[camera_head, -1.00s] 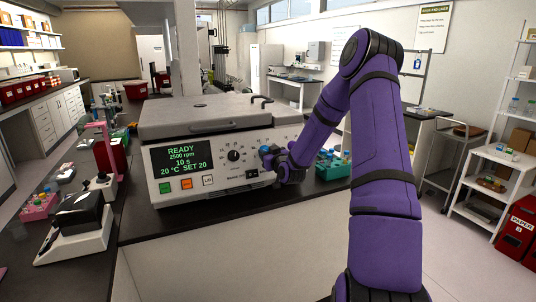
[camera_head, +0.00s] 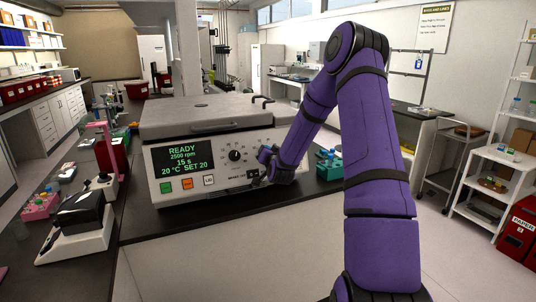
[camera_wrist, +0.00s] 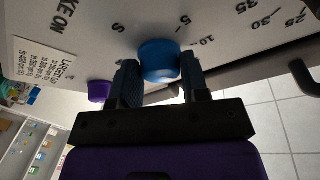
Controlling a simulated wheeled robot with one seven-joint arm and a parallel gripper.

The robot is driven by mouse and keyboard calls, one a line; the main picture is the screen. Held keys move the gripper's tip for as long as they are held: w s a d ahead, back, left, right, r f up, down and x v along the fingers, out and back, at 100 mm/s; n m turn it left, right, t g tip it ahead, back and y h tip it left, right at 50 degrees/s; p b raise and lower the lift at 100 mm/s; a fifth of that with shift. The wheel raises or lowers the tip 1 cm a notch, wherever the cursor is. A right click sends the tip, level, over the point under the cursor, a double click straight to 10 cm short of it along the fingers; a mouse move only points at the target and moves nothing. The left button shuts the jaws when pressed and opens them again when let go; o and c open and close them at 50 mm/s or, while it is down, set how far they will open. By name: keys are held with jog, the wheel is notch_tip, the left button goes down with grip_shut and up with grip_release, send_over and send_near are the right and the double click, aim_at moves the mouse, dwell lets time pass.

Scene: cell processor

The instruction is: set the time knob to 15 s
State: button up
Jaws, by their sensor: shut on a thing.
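The cell processor (camera_head: 200,130) stands on the dark bench with its lid shut. Its display (camera_head: 183,160) reads READY, 2500 rpm, 15 s, 20 °C SET 20. My gripper (camera_head: 264,158) is at the right part of the front panel. In the wrist view my gripper (camera_wrist: 160,80) has one finger on each side of the blue knob (camera_wrist: 160,60) and is shut on it. Printed marks including S, 5 and 10 show around the knob. In the head view the knob is mostly hidden by my gripper.
A black knob (camera_head: 235,155) sits left of my gripper on the panel. Green, orange and white buttons (camera_head: 187,184) lie below the display. A small purple round part (camera_wrist: 100,91) is beside the blue knob. A teal tube rack (camera_head: 328,168) stands right of the machine.

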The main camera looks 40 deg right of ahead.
jog(key=shift+f+m, duration=0.1)
jog(key=shift+m, duration=0.2)
jog(key=o, duration=0.9)
jog(key=v, duration=1)
jog(key=shift+s+a, duration=0.2)
jog(key=shift+s, duration=0.15)
